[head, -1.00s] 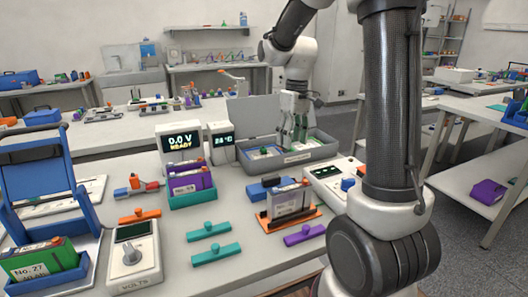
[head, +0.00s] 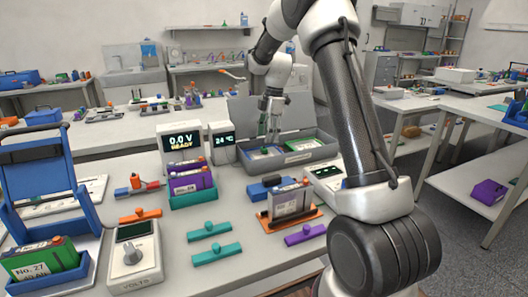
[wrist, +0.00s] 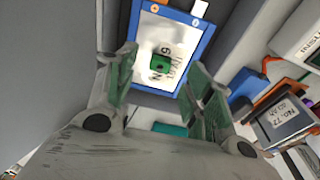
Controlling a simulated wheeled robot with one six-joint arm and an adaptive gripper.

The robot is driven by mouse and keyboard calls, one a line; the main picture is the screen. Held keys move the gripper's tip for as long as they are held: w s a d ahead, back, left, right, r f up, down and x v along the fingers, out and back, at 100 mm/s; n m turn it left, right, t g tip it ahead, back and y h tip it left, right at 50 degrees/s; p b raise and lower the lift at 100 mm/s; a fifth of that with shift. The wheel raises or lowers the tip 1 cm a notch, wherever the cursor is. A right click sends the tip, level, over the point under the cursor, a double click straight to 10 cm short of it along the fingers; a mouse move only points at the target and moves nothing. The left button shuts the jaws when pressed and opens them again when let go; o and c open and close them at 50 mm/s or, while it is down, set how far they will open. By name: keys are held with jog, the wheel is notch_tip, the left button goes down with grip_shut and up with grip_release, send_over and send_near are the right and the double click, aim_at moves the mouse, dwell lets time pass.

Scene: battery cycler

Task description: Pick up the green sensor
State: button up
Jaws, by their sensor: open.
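A small green block (wrist: 160,67), which looks like the green sensor, sits on a blue-framed battery (wrist: 145,88) with a white printed label. In the head view, this battery (head: 262,152) lies in the left part of an open grey case (head: 300,158), with green showing on top. My gripper (head: 269,138) is open and empty, pointing down over the left part of the case. In the wrist view, my gripper's (wrist: 163,68) two greenish fingers appear on either side of the green block, with no contact visible. The gap in height is hard to tell.
The case's raised lid (head: 262,113) stands behind my gripper. Two display units, one the voltage meter (head: 181,142) and one the temperature display (head: 222,140), stand to the left. A battery on an orange stand (head: 290,205) and teal bars (head: 210,231) are nearer the front.

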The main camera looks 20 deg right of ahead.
aim_at(264, 148)
jog(key=f, duration=0.1)
jog(key=a+f, duration=0.1)
jog(key=f, duration=0.2)
jog(key=shift+s+a+f, duration=0.15)
jog(key=shift+a+f, duration=0.1)
jog(key=shift+f, duration=0.05)
jog(key=shift+c, duration=0.2)
jog(key=c, duration=1.1)
notch_tip(264, 148, up, 10)
